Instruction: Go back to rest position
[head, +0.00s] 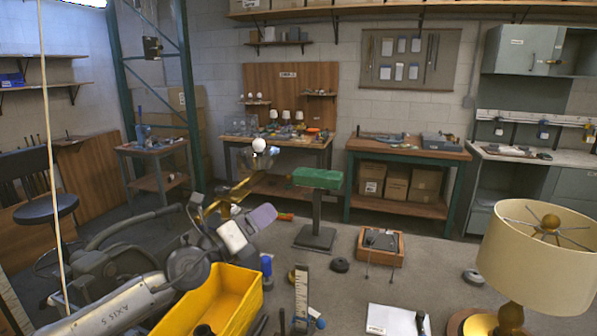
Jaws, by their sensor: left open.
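My left arm comes in from the lower left. Its left gripper (248,227) hangs open in the air with a pale finger and a greyish-purple finger apart, and I see nothing held between them. Behind it are brass-coloured rods and a white bulb (259,145) over a grey part; whether they touch the gripper I cannot tell. A lamp with a cream shade (535,262) and a brass stem stands at the lower right. My right gripper does not show.
A yellow bin (213,302) lies below my left arm. A green-topped stand (317,178), a wooden tray (380,246) and a white sheet (391,320) are to its right. Workbenches (405,151) line the back wall. Grey surface between the stand and the lamp is partly clear.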

